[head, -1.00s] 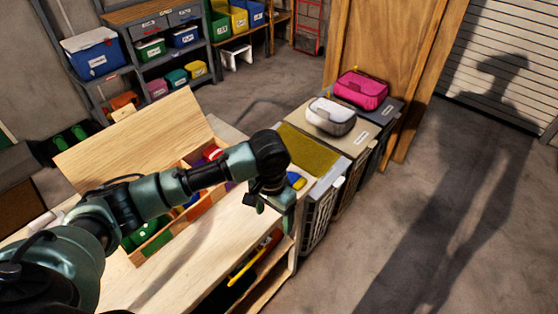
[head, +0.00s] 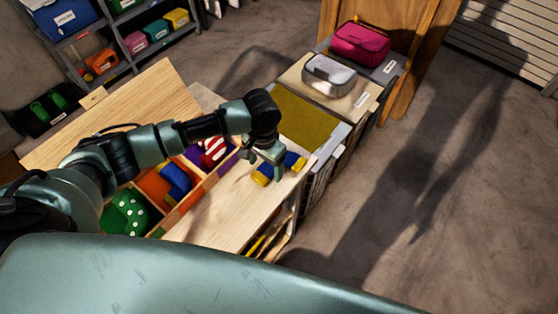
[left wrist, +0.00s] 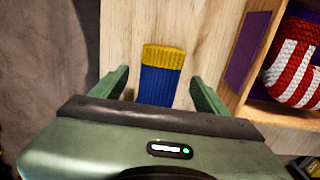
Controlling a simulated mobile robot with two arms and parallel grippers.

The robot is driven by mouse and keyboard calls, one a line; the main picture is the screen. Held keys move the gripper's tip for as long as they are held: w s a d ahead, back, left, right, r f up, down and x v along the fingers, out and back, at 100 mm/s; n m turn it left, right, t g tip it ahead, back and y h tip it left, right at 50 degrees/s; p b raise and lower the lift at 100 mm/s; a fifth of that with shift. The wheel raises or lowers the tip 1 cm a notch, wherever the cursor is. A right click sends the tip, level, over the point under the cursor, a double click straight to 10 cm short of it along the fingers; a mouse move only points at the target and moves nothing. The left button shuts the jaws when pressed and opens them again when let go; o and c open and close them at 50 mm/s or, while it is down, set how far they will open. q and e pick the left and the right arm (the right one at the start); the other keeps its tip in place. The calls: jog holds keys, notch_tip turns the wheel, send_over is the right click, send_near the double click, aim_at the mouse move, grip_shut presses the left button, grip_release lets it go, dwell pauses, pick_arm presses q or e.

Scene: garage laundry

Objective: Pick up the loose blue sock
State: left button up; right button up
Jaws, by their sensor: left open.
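The loose blue sock (head: 293,161) with yellow ends lies on the wooden bench top, near its right end. My left gripper (head: 268,166) is over it, pointing down, and hides part of its middle. In the left wrist view the sock (left wrist: 160,83) shows its yellow ribbed cuff and blue body between my two open fingers (left wrist: 158,78), with a gap on each side. The rest of the sock is hidden behind the gripper body. My right gripper is not in view.
An open wooden sorting box (head: 187,203) left of the sock holds green dotted, blue and red-white striped socks in compartments. Lidded hampers stand beyond the bench, with a pink bag (head: 361,43) and a grey-white bag (head: 329,73) on top. Floor at right is clear.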

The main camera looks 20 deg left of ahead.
pick_arm(q)
jog(key=shift+w+a+f, duration=0.1)
jog(key=shift+f, duration=0.75)
jog(key=shift+s+r, duration=0.1)
jog(key=shift+s, duration=0.1)
jog(key=shift+c, duration=1.3)
jog(key=c, duration=1.2)
jog(key=shift+w, duration=0.1)
